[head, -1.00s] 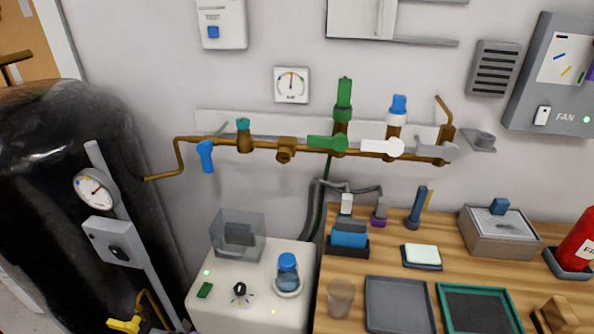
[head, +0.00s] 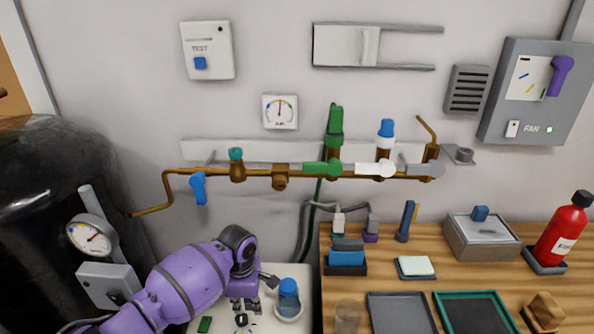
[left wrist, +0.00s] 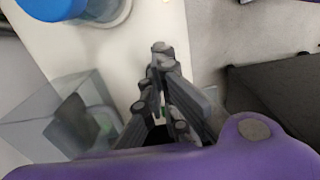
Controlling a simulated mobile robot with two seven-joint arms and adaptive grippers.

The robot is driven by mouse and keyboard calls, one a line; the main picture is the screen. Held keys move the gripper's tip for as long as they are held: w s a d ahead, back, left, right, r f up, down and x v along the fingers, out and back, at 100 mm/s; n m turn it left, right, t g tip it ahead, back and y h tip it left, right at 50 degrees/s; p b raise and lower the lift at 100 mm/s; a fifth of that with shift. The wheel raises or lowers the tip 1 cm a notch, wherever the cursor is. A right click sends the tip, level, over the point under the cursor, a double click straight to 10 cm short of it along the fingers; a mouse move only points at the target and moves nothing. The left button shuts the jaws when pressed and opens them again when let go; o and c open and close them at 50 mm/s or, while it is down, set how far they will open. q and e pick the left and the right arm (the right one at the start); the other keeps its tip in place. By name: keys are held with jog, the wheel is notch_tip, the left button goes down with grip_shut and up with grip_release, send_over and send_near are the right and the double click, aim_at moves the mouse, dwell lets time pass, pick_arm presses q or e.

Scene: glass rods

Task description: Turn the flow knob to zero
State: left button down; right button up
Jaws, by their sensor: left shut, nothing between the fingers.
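The small black knob (head: 241,320) sits on top of the white bench unit (head: 302,272), low in the head view. Only part of it shows at the bottom, with coloured marks beside it. My left gripper (head: 245,306) hangs with its fingers pointing down, just above and behind the knob in the picture. I cannot tell whether they touch. In the left wrist view the left gripper's fingers (left wrist: 160,62) are shut with nothing between them, and the knob cannot be made out. My right gripper is not in view.
A blue-capped jar (head: 288,298) stands on the unit, close to the right of my left gripper. A clear box (left wrist: 55,120) shows in the left wrist view. A brass pipe (head: 262,173) with several valves runs along the wall above. A wooden bench (head: 436,278) with trays lies right.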

aim_at(242, 321)
pick_arm(q)
jog(key=f, duration=0.1)
jog(key=f+b, duration=0.2)
jog(key=f, duration=0.1)
jog(key=shift+s, duration=0.25)
jog(key=shift+f+b, duration=0.3)
jog(key=shift+f, duration=0.3)
jog(key=shift+w+f, duration=0.1)
jog(key=shift+f, duration=0.65)
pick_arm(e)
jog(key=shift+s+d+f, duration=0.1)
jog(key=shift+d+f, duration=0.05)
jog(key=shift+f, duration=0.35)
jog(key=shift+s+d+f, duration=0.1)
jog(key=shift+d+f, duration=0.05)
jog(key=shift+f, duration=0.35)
